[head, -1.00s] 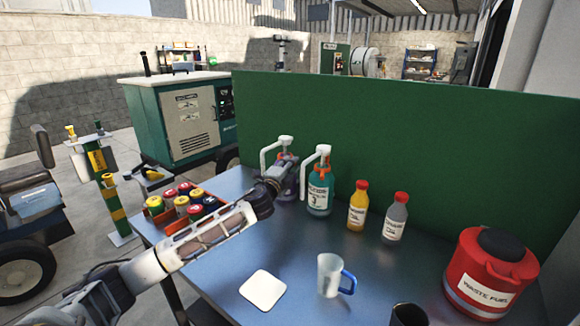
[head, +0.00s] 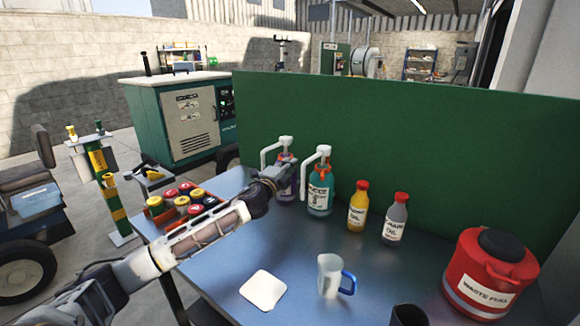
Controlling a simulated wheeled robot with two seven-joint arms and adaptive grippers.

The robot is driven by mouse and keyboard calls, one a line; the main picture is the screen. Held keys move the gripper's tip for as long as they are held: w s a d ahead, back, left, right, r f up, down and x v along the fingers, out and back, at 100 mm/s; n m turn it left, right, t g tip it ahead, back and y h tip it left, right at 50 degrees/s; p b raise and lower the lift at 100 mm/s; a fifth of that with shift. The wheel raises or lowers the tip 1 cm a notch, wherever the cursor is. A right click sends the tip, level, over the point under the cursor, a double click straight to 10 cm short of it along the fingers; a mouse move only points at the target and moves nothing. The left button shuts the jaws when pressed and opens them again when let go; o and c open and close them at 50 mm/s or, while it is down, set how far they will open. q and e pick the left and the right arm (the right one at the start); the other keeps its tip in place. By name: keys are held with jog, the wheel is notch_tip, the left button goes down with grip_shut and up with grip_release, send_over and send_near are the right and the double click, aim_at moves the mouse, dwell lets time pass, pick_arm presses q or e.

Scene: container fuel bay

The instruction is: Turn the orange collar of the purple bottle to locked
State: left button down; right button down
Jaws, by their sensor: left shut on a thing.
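The purple bottle (head: 288,190) stands at the back of the blue table, close to the green panel, with a white pump spout (head: 273,149) on top. Its orange collar (head: 287,157) shows only in part at the neck, below the pump. My left gripper (head: 281,174) reaches in from the left and is at the neck of the bottle, shut on the collar; the wrist hides the fingertips and much of the bottle. The bottle looks upright. Whether the collar is locked cannot be told. My right gripper is not in view.
A teal bottle (head: 319,195) with a similar pump stands close on the right, then a yellow bottle (head: 357,212) and a grey bottle (head: 395,222). A crate of cans (head: 166,227), a white pad (head: 264,291), a clear jug (head: 329,277) and a red waste container (head: 488,277) are also here.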

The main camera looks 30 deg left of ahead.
pick_arm(q)
jog(key=m+h, duration=0.1)
jog(key=a+m+h, duration=0.1)
jog(key=h, duration=0.1)
jog(key=shift+s+f+p, duration=0.1)
jog(key=shift+s+p, duration=0.2)
jog(key=shift+s, duration=0.1)
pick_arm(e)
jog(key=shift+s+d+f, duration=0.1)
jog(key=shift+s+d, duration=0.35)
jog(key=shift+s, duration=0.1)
pick_arm(q)
jog(key=shift+h, duration=0.3)
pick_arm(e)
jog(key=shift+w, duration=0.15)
pick_arm(q)
jog(key=c, duration=1.8)
grip_release()
jog(key=shift+o, duration=0.2)
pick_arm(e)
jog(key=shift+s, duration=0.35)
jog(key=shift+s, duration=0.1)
